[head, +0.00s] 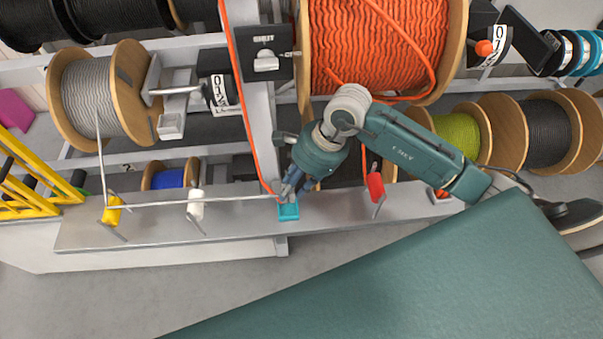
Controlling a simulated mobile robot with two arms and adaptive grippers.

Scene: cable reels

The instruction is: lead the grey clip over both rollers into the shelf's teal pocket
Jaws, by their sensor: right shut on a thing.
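The grey cable comes off the grey reel (86,98), runs down to the yellow roller (112,213), then passes across by the white roller (195,206) to my right gripper (284,196). My right gripper is shut on the grey clip at the cable's end; the fingers mostly hide the clip. The fingertips are right at the teal pocket (288,213) on the shelf's front edge, at its upper side. I cannot tell whether the clip is inside the pocket. The cable looks taut. My left gripper is not in view.
The grey shelf (150,234) spans the middle. A big orange reel (375,45) hangs behind my right arm, its orange cable running down close to the gripper. A yellow frame (30,185) is at left.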

